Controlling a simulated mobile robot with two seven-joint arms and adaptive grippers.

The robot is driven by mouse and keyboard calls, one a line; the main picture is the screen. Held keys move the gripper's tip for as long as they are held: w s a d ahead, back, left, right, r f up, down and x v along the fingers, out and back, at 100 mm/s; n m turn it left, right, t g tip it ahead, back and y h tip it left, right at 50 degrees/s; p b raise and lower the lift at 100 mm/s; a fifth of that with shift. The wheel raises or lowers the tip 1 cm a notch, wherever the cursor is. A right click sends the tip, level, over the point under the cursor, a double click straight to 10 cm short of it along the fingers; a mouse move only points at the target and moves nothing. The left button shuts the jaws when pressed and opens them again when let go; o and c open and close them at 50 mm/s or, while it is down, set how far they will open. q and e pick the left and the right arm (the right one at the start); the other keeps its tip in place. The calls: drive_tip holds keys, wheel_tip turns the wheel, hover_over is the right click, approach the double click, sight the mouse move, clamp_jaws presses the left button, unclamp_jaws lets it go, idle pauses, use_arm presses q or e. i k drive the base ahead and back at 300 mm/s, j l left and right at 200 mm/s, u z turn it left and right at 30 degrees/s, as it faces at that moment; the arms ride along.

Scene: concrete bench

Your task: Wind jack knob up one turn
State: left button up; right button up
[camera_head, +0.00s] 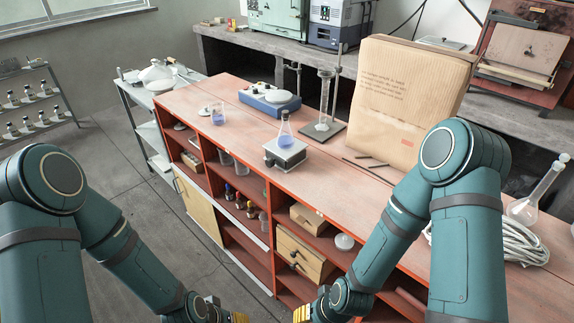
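The lab jack (286,155), a small grey box-like stand, sits on the red-topped bench near its front edge. A conical flask (285,136) with blue liquid stands upright on it. A small dark spot at the jack's front left may be its knob, but it is too small to tell. My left gripper (238,317) and my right gripper (300,314) show only as yellow-and-dark parts at the bottom edge. Both are well below and in front of the jack, apart from it. Their fingertips are cut off or too small to read.
A blue hotplate-like device (270,103) and a beaker (218,115) stand left of the jack. A stand with a glass cylinder (325,95) is behind right.

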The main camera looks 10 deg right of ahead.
sight(270, 163)
drive_tip(key=j+z, duration=0.1)
drive_tip(key=z, duration=0.35)
drive_tip(key=i+j+z, duration=0.1)
drive_tip(key=z, duration=0.35)
drive_tip(key=j+z, duration=0.1)
drive_tip(key=z, duration=0.35)
drive_tip(key=j+z, duration=0.8)
drive_tip(key=k+j+z, duration=0.15)
drive_tip(key=j, duration=0.15)
drive_tip(key=j+z, duration=0.2)
drive_tip(key=j, duration=0.15)
drive_tip(key=k+j+z, duration=0.15)
drive_tip(key=k+j, duration=0.15)
drive_tip(key=j, duration=0.2)
drive_tip(key=k+j+z, duration=0.15)
drive_tip(key=j, duration=0.15)
drive_tip(key=k+j, duration=0.2)
drive_tip(key=j+z, duration=0.05)
drive_tip(key=j, duration=0.05)
